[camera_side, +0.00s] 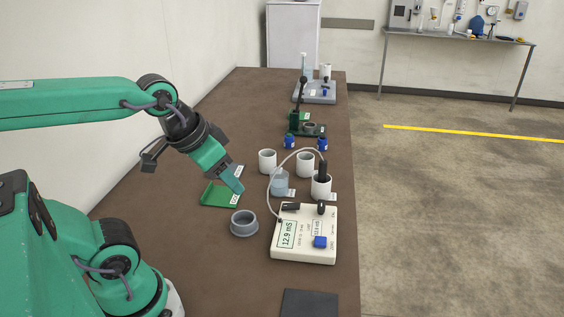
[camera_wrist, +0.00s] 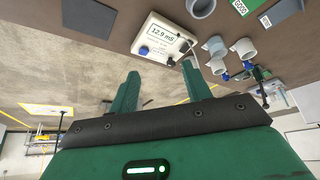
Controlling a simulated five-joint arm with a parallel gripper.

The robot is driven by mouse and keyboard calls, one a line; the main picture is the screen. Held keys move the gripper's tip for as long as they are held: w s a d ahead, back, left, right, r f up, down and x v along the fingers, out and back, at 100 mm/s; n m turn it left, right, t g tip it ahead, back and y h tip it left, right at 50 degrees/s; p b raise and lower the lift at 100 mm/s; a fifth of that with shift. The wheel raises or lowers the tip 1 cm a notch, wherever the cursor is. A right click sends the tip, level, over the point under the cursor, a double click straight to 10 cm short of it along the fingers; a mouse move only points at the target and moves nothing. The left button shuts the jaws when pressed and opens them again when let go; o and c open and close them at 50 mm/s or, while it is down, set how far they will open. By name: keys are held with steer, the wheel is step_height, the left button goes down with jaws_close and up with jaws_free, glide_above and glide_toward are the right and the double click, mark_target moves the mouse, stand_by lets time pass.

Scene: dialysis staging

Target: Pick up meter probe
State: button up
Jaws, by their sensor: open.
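The meter probe (camera_side: 323,171) is a dark rod standing upright in a white cup (camera_side: 321,188). A pale cable arches from it to the left and down to the cream meter (camera_side: 318,251), whose display reads 12.9 mS. The probe's lower end is hidden in the cup. My gripper (camera_side: 237,186) is left of the probe, above the table by the green holder, tilted down to the right. In the wrist view its two green fingers (camera_wrist: 163,84) are apart with nothing between them. The meter (camera_wrist: 160,42) shows beyond them; I cannot clearly make out the probe there.
White cups (camera_side: 267,161) and (camera_side: 305,164) and a clear beaker (camera_side: 280,184) stand close to the probe's cup. A dark pad (camera_side: 309,302) lies in front. Blue-capped bottles (camera_side: 289,142) stand behind.

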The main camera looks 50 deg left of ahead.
steer(key=w+a+r+n+g, duration=0.15)
steer(key=w+r, duration=0.25)
steer(key=w, duration=0.5)
steer(key=n+g, duration=0.4)
steer(key=n, duration=0.3)
glide_above(323, 161)
steer(key=f, duration=1.3)
steer(key=shift+s+d, duration=0.3)
steer(key=shift+w+a+f, duration=0.2)
steer(key=shift+w+f, duration=0.15)
steer(key=shift+f, duration=0.15)
steer(key=shift+f, duration=0.1)
steer(key=shift+f, duration=1.2)
steer(key=shift+f, duration=0.15)
